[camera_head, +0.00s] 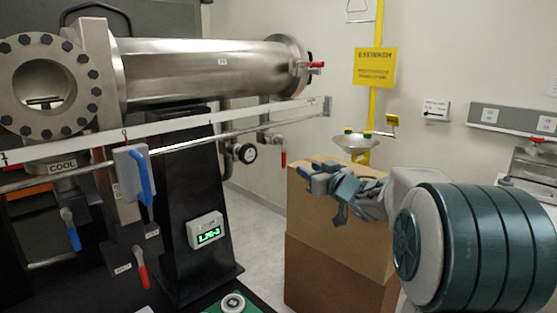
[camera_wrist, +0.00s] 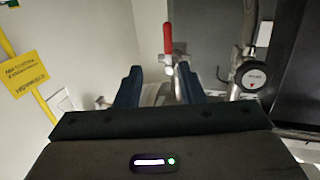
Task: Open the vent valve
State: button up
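Several valves with red or blue handles show; I cannot read which label says vent. A red handle (camera_head: 283,158) hangs down from the thin pipe right of the round gauge (camera_head: 246,153). In the wrist view a red handle (camera_wrist: 168,38) stands beyond my fingers, roughly between their lines, and looks like the same one. Other red handles are at the right end of the steel cylinder (camera_head: 316,64) and low on the front pipe (camera_head: 141,270). My gripper (camera_head: 325,184) is open and empty, right of the hanging handle and apart from it; its fingers (camera_wrist: 158,87) spread wide.
Stacked cardboard boxes (camera_head: 330,255) stand behind and below my gripper. An eyewash basin (camera_head: 356,142) on a yellow post stands behind. A long rail (camera_head: 200,132) crosses in front of the steel cylinder (camera_head: 210,68). The round gauge (camera_wrist: 252,77) is right of the handle in the wrist view.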

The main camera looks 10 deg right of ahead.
aim_at(285, 158)
jog(key=shift+n+y, duration=0.4)
jog(key=shift+y, duration=0.4)
jog(key=p+x, duration=0.1)
jog(key=x, duration=1.3)
jog(key=shift+w+a+f+p, duration=0.1)
jog(key=shift+a+f+p, duration=0.1)
jog(key=shift+p, duration=0.15)
grip_shut()
